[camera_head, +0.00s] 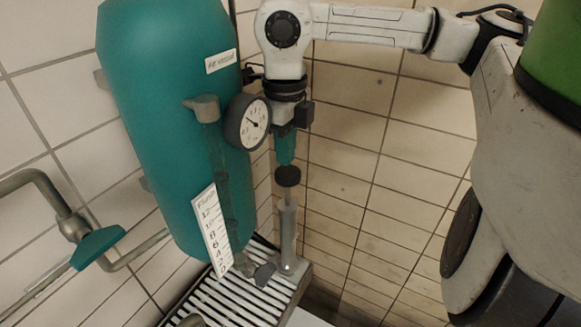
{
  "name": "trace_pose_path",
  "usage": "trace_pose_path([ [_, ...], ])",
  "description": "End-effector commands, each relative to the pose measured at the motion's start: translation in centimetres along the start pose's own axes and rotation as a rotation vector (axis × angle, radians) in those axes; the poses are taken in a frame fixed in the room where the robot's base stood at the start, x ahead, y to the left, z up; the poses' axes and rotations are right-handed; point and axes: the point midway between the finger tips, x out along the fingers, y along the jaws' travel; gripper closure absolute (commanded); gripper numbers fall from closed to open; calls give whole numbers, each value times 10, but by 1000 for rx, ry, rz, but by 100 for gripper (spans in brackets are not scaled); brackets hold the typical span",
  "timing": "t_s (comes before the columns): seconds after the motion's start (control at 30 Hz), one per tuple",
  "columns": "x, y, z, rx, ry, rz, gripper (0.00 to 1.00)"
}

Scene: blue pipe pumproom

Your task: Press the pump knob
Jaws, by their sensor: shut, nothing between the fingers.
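The pump knob (288,176) is a dark round cap on top of a thin rod. The rod rises from an upright grey pump cylinder (287,232) at the corner of a slatted stand. My gripper (285,162) points straight down with its teal fingers shut and empty. In this view its fingertips are directly above the knob, at or very near its top. I cannot tell whether they touch it.
A large teal air vessel (165,120) stands close left of my gripper, with a round pressure gauge (247,122) beside my wrist. A float scale (212,232), a teal valve handle (97,246) and the slatted stand (225,300) are lower left. Tiled walls close off the back.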

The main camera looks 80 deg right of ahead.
Motion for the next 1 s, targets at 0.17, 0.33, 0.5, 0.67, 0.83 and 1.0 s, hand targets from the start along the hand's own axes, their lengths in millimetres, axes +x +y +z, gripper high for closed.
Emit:
trace_pose_path([
  [0.17,-33,-1,0,2,-3,-5,100],
  [0.33,-55,-1,0,2,-1,-3,100],
  [0.5,-65,0,0,1,-2,-1,100],
  [0.67,-66,0,0,1,-1,0,100],
  [0.83,-66,0,0,1,-1,-1,100],
  [1.0,-65,0,0,1,-1,-1,100],
])
